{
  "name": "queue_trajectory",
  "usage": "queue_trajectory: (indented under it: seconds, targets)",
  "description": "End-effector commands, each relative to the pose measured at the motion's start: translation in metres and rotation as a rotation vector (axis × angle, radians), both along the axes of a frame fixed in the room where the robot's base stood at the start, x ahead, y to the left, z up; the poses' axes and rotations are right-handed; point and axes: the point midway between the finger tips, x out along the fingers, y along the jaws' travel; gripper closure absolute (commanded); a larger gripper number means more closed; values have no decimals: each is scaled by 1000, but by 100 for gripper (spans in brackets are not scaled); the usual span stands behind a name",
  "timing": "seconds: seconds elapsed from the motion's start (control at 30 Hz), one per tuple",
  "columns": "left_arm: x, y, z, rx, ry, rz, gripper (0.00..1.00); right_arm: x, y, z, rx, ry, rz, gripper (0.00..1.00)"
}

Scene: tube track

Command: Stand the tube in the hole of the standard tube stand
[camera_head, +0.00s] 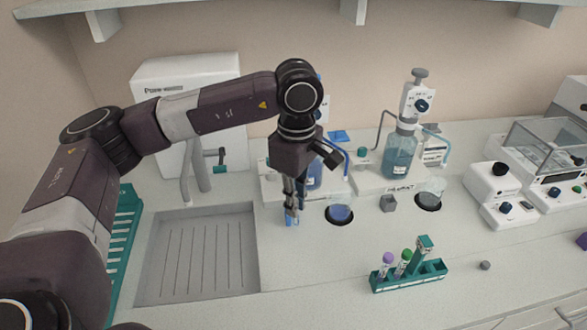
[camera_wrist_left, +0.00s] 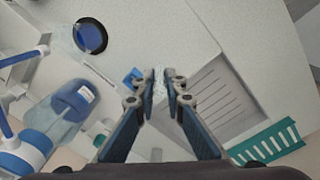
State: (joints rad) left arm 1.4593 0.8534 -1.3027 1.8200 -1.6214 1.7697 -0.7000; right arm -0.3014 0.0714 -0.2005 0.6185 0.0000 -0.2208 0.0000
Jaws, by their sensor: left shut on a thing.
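My left gripper (camera_head: 291,220) points down over the counter between the sink and the round dark-rimmed well. Its fingers are close together and shut on a small, pale, see-through thing, which I take to be the tube (camera_wrist_left: 160,84); it shows only faintly between the fingertips in the wrist view. The green tube stand (camera_head: 408,283) is on the counter to the right and nearer, well apart from the gripper. It holds a purple-capped tube (camera_head: 385,264) and a green-capped tube (camera_head: 403,263), both upright, with a taller green part at its back. My right gripper is not in view.
The sink (camera_head: 197,255) and a green drying rack (camera_head: 122,225) are on the left. Dispenser bottles (camera_head: 400,150) and wells (camera_head: 340,214) line the back. A balance (camera_head: 540,160) is at the right. The counter between gripper and stand is clear.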

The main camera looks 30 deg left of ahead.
Motion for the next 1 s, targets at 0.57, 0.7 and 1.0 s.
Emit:
queue_trajectory:
  seconds: [0.57,0.7,1.0]
  targets:
    - [68,43,23,-25,6,1222,100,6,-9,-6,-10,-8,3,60]
    - [70,45,23,-26,8,1280,100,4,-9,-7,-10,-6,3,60]
    - [70,45,6,-25,8,1281,100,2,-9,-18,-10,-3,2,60]
